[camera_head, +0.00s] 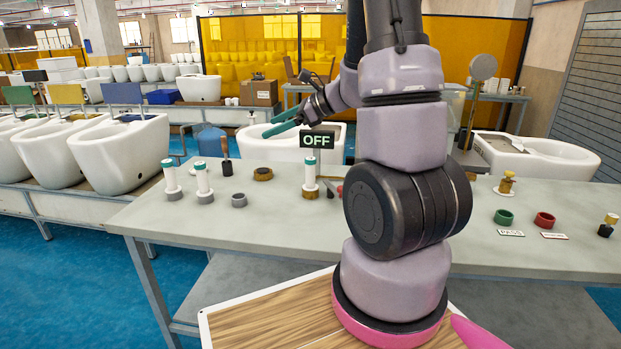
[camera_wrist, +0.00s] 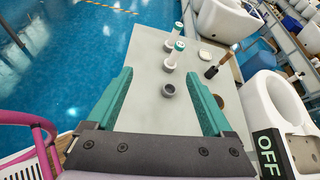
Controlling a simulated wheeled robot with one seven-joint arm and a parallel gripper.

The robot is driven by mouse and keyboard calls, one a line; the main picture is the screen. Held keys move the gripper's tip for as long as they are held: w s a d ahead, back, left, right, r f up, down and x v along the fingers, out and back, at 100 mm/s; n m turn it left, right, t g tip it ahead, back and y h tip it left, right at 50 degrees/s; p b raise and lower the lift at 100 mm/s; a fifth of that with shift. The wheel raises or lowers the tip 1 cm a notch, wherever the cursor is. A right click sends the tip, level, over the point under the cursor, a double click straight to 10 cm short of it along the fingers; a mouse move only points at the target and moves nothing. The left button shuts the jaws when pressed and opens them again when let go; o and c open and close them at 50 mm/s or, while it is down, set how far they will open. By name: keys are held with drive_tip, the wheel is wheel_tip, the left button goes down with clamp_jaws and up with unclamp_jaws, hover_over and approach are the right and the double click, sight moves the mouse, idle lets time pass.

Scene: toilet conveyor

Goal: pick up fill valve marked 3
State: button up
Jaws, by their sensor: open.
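Two white fill valves with teal caps stand upright on the grey table in the head view, a left one (camera_head: 171,180) and a right one (camera_head: 203,184). They also show in the wrist view, a farther one (camera_wrist: 179,30) and a nearer one (camera_wrist: 174,57). A similar white upright part with a brass-coloured base (camera_head: 310,184) stands below the OFF sign. I cannot read a number on any of them. My gripper (camera_head: 270,131) is raised above the table, open and empty. In the wrist view its teal fingers (camera_wrist: 159,73) are spread wide, apart from the valves.
The OFF sign (camera_head: 317,140) stands close to my gripper. A grey ring (camera_head: 239,200), a brown ring (camera_head: 263,174) and a wooden-handled tool (camera_head: 226,168) lie or stand nearby. The table's (camera_head: 200,228) front left is clear.

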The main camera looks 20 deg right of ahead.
drive_tip(key=w+d+f+m+t+h, duration=0.25)
drive_tip(key=w+d+f+m, duration=0.2)
drive_tip(key=d+f, duration=0.25)
drive_tip(key=m+t+h, duration=0.2)
drive_tip(key=m+h, duration=0.3)
drive_tip(key=m, duration=0.1)
approach(314, 162)
drive_tip(key=w, duration=0.2)
drive_tip(key=shift+g, duration=0.25)
drive_tip(key=x, duration=1)
drive_tip(key=shift+w+a+f, duration=0.15)
drive_tip(key=shift+a+f, duration=0.05)
drive_tip(key=shift+f, duration=0.15)
clamp_jaws()
